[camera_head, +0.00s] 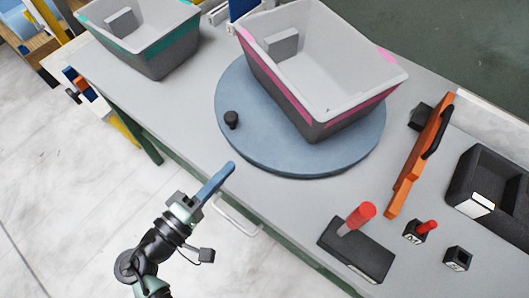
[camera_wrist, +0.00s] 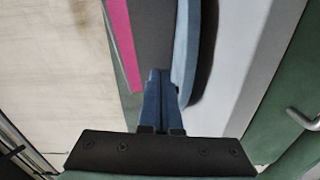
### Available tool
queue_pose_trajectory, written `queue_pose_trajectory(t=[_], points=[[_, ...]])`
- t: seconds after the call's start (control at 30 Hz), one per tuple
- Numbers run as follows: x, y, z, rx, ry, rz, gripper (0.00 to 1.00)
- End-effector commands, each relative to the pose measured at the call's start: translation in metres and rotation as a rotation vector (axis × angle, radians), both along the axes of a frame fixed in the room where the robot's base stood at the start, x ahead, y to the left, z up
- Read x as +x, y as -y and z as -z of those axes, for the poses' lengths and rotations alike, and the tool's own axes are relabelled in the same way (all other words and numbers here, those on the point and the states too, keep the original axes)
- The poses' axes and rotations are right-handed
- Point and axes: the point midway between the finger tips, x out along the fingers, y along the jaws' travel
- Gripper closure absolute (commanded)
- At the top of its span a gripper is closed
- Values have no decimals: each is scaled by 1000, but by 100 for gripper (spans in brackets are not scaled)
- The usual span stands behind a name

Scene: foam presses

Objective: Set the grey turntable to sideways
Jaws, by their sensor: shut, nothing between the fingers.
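The grey-blue round turntable (camera_head: 275,160) lies on the grey worktop in the head view. A black knob (camera_head: 232,119) stands up near its left rim. A grey bin with a pink band (camera_head: 315,105) sits on it at a slant and hides much of its top. My gripper (camera_head: 230,168) is shut and empty, its blue fingers pointing at the worktop's front edge, left of and in front of the turntable. In the wrist view the shut fingers (camera_wrist: 160,90) show, with the turntable's rim (camera_wrist: 188,60) and the pink-banded bin (camera_wrist: 153,30) beyond them.
A grey bin with a green band (camera_head: 150,45) stands at the back left. An orange-handled tool (camera_head: 420,160), a dark block with a red handle (camera_head: 355,250), small black blocks and a black tray (camera_head: 490,180) are at the right.

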Motion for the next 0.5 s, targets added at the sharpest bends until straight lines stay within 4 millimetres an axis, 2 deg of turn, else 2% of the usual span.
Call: queue_pose_trajectory(t=[0.33,0.5], points=[[61,45,0,2,-1,5,100],[49,68,3,1,-3,3,100]])
